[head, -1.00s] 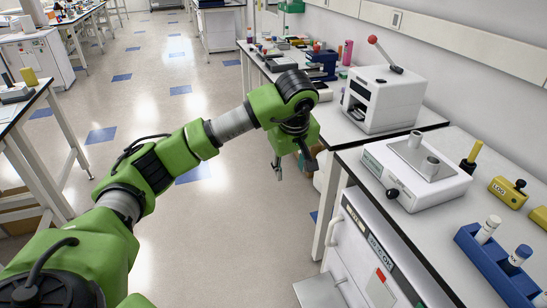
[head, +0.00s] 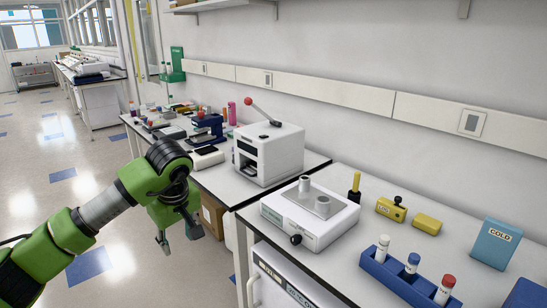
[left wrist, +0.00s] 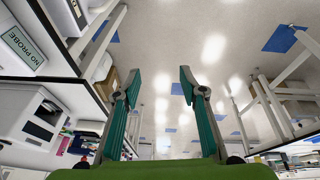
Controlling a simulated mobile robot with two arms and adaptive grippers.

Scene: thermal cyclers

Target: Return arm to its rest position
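My left arm (head: 95,212) is green with grey and black joints and comes in from the lower left in the head view. Its gripper (head: 192,232) hangs over the aisle, in front of the bench edge and apart from everything. In the left wrist view the two teal-lined fingers (left wrist: 160,75) are spread apart with only floor showing between them, so it is open and empty. My right gripper is not in view.
A white device with two metal cups (head: 330,228) stands on the near bench. A white lever machine (head: 268,152) stands behind it. A blue rack (head: 395,280) holds capped tubes, near a blue COLD box (head: 495,243). The aisle floor (head: 40,165) is clear.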

